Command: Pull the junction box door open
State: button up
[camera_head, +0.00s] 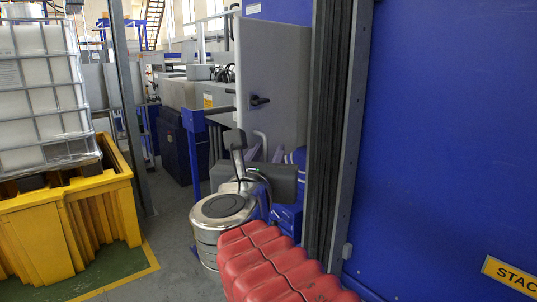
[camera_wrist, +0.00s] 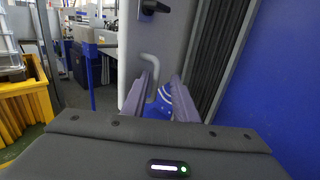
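The junction box door (camera_head: 285,75) is a tall grey panel in the upper middle of the head view, with a black latch (camera_head: 258,100) on it. A curved light-grey handle (camera_head: 262,137) is low on the panel. In the wrist view the grey door (camera_wrist: 165,38) fills the top middle, and the handle (camera_wrist: 154,66) shows between the two fingers. My gripper (camera_head: 267,151) is just below the door in the head view. In the wrist view my gripper (camera_wrist: 165,72) has its lavender fingers spread apart. Whether a finger touches the handle I cannot tell.
A blue wall panel (camera_head: 450,130) and dark vertical ribbed strip (camera_head: 325,130) stand close on the right. At left, a yellow bin (camera_head: 40,235) stands below a caged white tank (camera_head: 40,90). Grey floor (camera_head: 170,235) is clear between the bin and my arm.

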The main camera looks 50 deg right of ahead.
jog(key=shift+a, duration=0.15)
jog(key=v, duration=1.3)
jog(key=shift+s+a, duration=0.2)
dwell(1.4)
dwell(0.8)
